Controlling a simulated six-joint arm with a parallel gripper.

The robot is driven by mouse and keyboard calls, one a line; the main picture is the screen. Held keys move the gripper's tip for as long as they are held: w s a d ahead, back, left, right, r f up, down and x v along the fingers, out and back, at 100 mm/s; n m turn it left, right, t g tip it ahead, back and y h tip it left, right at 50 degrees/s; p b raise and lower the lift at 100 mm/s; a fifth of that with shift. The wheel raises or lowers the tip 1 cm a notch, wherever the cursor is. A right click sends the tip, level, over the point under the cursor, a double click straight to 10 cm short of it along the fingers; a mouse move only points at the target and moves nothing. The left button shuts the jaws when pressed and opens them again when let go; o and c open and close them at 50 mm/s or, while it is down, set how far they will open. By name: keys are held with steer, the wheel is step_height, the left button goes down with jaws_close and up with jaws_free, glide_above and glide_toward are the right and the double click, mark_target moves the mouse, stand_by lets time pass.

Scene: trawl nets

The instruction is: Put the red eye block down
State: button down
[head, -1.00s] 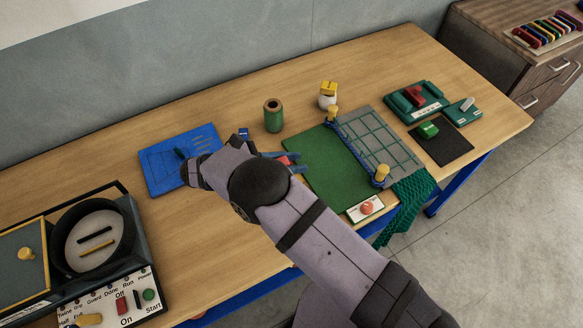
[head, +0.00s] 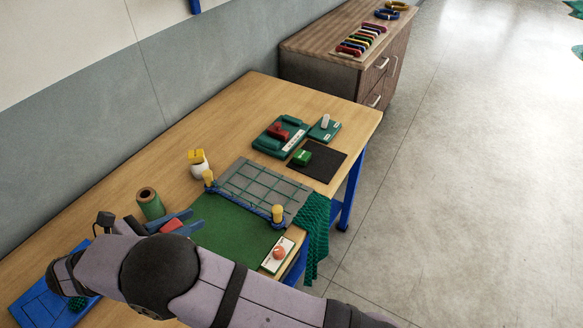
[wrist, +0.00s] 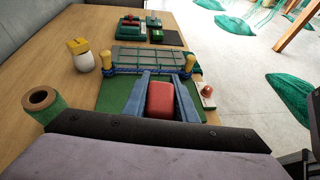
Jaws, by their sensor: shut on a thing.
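My gripper (head: 172,223) is shut on a red block (head: 172,226), which I take to be the red eye block. In the wrist view the red block (wrist: 161,101) sits between the two blue fingers (wrist: 161,92), over the green mat (wrist: 112,92). In the head view the arm hides part of the gripper, and only the block's top shows near the left edge of the green mat (head: 235,240). I cannot tell how high the block is above the table.
A grey grid panel with netting (head: 262,187) and yellow-topped posts (head: 278,213) stands beyond the mat. A green spool (head: 151,204) and a white pot with a yellow top (head: 199,165) stand left. A red-button box (head: 279,253) is at the front edge. A dark pad (head: 322,162) lies farther right.

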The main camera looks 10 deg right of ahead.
steer(key=w+d+f+m+g+h+b, duration=0.1)
steer(key=w+d+m+g+b, duration=0.2)
steer(key=d, duration=0.7)
steer(key=w+d+m+g+h+b, duration=0.1)
steer(key=w+d+m+g, duration=0.15)
steer(key=w+d, duration=0.55)
steer(key=d+r+m+g+b, duration=0.2)
steer(key=d+m+g+b, duration=0.25)
steer(key=d, duration=3.15)
steer(key=w+a+n+t+y, duration=0.25)
steer(key=w+n+t, duration=0.35)
steer(key=w, duration=0.3)
steer(key=w+a+n+t+y, duration=0.1)
steer(key=w+a+n+t, duration=0.4)
steer(key=w, duration=0.4)
steer(key=shift+n+t, duration=0.3)
steer(key=shift+n, duration=0.1)
steer(key=shift+s+d+f+p, duration=0.1)
steer(key=shift+d+f+p, duration=0.1)
steer(key=shift+f, duration=1.45)
steer(key=shift+d+f+p, duration=0.15)
steer(key=shift+d+f, duration=0.1)
steer(key=shift+f, duration=1.45)
steer(key=shift+s+d+f+p, duration=0.1)
steer(key=shift+d+f+p, duration=0.1)
steer(key=shift+f, duration=1.45)
steer(key=shift+f+b, duration=0.25)
steer(key=shift+b, duration=0.05)
